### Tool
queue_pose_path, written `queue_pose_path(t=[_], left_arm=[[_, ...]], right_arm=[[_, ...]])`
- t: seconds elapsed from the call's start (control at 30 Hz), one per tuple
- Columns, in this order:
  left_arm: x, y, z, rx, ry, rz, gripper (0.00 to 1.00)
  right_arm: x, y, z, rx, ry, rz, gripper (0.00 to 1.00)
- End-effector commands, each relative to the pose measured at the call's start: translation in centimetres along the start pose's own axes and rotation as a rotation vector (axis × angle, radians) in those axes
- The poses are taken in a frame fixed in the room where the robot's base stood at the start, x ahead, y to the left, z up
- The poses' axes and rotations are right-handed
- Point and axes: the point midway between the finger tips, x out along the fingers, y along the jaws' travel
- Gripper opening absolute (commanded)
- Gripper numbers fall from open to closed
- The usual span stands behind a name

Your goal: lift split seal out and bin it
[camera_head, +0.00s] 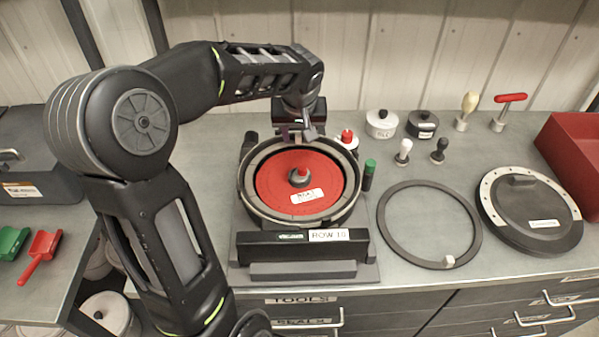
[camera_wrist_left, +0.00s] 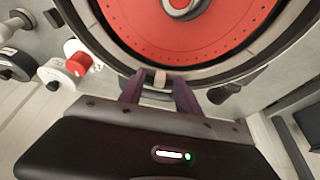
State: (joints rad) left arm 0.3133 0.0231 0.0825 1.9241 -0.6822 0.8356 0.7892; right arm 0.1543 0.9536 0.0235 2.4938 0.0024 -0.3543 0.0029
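The seed meter housing (camera_head: 348,212) sits open on the bench with a red disc (camera_head: 275,192) inside it. A grey ring, apparently the seal (camera_head: 250,181), lies around the disc in the housing; I cannot make out the split. My left gripper (camera_head: 301,133) is over the housing's far rim. In the left wrist view its two purple fingers (camera_wrist_left: 160,92) are apart, with a small tan tab (camera_wrist_left: 160,78) at the rim between their tips and gaps showing on both sides. My right gripper is not in view.
A dark loose ring (camera_head: 382,222) with a pale tab lies right of the housing. A round lid (camera_head: 535,215) lies beyond it. A red bin (camera_head: 575,150) stands at the far right. Small pots (camera_head: 381,124) and handled tools (camera_head: 467,110) stand along the back.

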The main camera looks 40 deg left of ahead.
Motion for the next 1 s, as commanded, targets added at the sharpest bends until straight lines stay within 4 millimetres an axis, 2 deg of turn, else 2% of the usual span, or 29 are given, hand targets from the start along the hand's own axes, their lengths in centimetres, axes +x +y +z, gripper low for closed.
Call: queue_pose_path(t=[0.07, 0.47, 1.0], left_arm=[[0.17, -0.03, 0.20, 0.000, -0.005, -0.002, 0.33], [0.08, 0.00, 0.12, 0.001, -0.003, -0.001, 0.01], [-0.02, 0.00, 0.03, 0.000, -0.001, 0.000, 0.00]], right_arm=[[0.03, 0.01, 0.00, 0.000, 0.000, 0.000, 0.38], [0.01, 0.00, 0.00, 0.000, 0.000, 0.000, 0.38], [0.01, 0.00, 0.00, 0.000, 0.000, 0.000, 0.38]])
